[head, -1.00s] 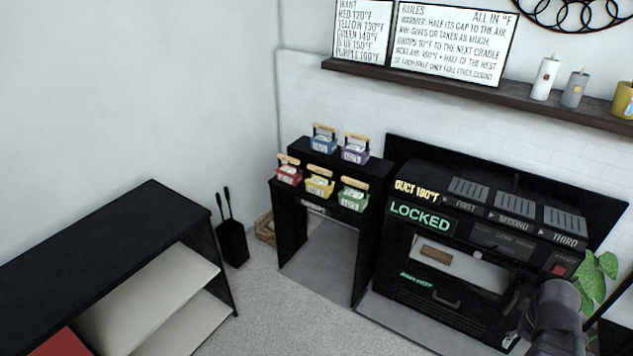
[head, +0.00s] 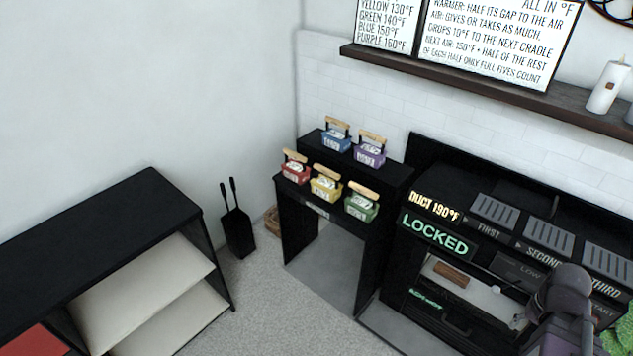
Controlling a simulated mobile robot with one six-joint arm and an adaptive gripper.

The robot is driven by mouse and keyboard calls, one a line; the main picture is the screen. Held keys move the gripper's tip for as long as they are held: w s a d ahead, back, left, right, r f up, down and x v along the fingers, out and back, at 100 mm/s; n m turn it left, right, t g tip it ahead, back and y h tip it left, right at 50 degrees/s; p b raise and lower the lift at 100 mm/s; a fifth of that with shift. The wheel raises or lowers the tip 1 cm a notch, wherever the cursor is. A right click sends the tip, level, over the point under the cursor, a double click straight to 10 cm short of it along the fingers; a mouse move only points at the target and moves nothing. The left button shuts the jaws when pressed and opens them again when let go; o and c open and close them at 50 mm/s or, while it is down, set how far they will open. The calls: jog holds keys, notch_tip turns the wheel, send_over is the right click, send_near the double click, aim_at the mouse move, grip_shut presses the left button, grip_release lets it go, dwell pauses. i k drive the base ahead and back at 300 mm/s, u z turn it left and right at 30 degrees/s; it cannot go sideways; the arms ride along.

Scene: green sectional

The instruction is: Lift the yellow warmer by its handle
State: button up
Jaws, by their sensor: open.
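The yellow warmer (head: 324,190) stands upright on the lower front step of a black stepped stand, with a light wooden handle across its top. The red warmer (head: 294,174) is to its left and the green warmer (head: 361,208) to its right. The blue warmer (head: 336,142) and purple warmer (head: 370,155) stand on the step behind. My gripper (head: 521,318) is at the lower right, in front of the black cabinet, well apart from the yellow warmer. It is open; its fingertips are small and partly hidden by my arm.
The black stand (head: 290,215) adjoins a black cabinet (head: 398,285) with a lit "LOCKED" sign (head: 433,234) and several slotted cradles on top. A black shelf unit (head: 110,215) is at left, a dark fireplace tool holder (head: 238,232) beside it. Carpet in front is clear.

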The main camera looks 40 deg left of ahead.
aim_at(330, 190)
jog(key=u, duration=0.35)
jog(key=i, duration=0.6)
jog(key=u, duration=0.9)
jog(key=i, duration=0.65)
jog(key=u, duration=0.35)
